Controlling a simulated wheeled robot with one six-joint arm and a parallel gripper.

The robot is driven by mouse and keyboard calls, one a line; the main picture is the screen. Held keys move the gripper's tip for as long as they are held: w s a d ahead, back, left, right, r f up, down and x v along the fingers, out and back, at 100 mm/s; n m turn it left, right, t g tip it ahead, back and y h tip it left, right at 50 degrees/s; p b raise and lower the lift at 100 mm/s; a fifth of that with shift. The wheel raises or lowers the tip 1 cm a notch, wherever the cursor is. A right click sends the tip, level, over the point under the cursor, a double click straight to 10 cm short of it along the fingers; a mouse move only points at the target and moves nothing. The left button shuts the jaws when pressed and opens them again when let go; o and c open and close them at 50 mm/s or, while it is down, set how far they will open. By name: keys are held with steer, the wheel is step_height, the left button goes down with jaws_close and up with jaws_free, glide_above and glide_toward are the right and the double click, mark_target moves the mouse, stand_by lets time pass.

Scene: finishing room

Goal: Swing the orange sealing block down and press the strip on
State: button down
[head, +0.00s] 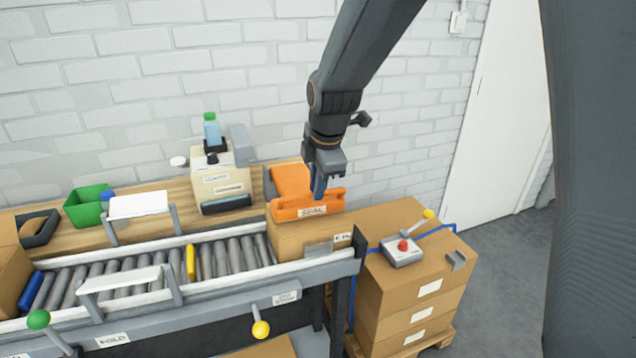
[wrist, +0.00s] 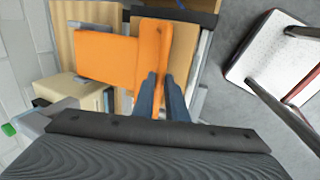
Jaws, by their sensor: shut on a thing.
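The orange sealing block (head: 290,186) lies over the top of a cardboard box (head: 289,240) at the right end of the conveyor. Its front bar bears a "SEAL" label. My gripper (head: 318,190) reaches down to this bar from above. In the wrist view my gripper (wrist: 161,82) is shut on the upright orange bar of the sealing block (wrist: 108,60), one finger on each side. A greyish strip-like piece (head: 319,249) shows on the box's near face, below the block. I cannot tell whether the block touches the box, and the box top under it is hidden.
The roller conveyor (head: 128,277) runs left, with white guard plates (head: 138,205) above it. A beige dispenser (head: 220,187) stands left of the block. A control box with a red button (head: 403,250) sits on stacked cartons (head: 420,300) at right. The floor beyond is clear.

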steer(key=shift+s+d+f, duration=0.15)
steer(key=shift+s+f, duration=0.5)
steer(key=shift+f, duration=0.1)
steer(key=c, duration=1.8)
jaws_free()
steer(key=shift+o, duration=0.2)
steer(key=shift+r, duration=0.1)
steer(key=shift+w+r, duration=0.2)
steer(key=b+v, duration=0.1)
steer(key=v, duration=0.6)
steer(key=shift+r, duration=0.4)
